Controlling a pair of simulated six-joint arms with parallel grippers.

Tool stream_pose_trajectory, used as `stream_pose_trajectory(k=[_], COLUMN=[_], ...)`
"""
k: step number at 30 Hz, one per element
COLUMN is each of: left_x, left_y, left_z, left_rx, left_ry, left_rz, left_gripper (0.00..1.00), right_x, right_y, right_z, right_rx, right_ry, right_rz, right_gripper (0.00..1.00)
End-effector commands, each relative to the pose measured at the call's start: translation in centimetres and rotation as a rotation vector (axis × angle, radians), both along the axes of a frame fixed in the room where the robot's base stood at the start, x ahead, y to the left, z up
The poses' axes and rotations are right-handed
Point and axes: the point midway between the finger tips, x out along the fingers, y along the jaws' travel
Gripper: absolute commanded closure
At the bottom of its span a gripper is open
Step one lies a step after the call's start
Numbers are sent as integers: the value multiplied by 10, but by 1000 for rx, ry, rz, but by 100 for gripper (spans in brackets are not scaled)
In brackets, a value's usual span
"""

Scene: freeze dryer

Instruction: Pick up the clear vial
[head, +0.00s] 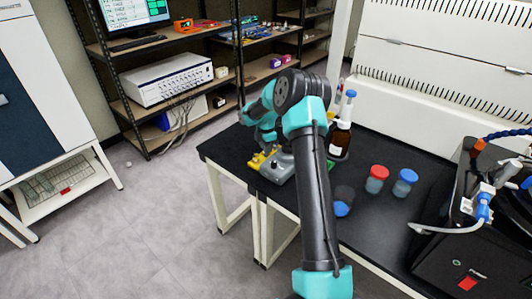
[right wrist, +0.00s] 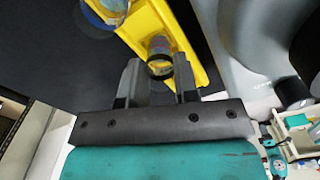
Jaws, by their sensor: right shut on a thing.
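A clear vial (right wrist: 160,58) with a dark ring at its near end shows in the right wrist view, at the yellow rack (right wrist: 178,38). My right gripper (right wrist: 159,82) is shut on the vial, with one finger on each side of it. I cannot tell whether the vial still sits in the rack. In the head view the yellow rack (head: 260,161) lies at the left edge of the black table, below my right wrist. The vial and fingertips cannot be made out there. My left gripper is not in view.
A grey device (head: 279,170) stands against the rack's right side. A brown bottle (head: 340,140), a red-lidded jar (head: 377,180) and a blue-lidded jar (head: 404,183) stand farther right on the table (head: 375,225). A black machine (head: 470,255) with tubing is at the right.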

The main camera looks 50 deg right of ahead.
Motion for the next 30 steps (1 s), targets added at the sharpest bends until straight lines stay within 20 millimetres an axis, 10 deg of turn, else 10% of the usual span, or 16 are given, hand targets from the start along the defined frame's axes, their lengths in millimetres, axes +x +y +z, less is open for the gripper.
stream_pose_trajectory(k=[17, 30], left_x=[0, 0], left_y=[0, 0], left_z=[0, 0], left_rx=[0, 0], left_ry=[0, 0], left_rz=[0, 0], left_gripper=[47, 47], right_x=[0, 1], right_y=[0, 0], right_z=[10, 82], right_rx=[0, -2], right_ry=[-1, -2], right_rz=[0, 0], right_gripper=[100, 100])
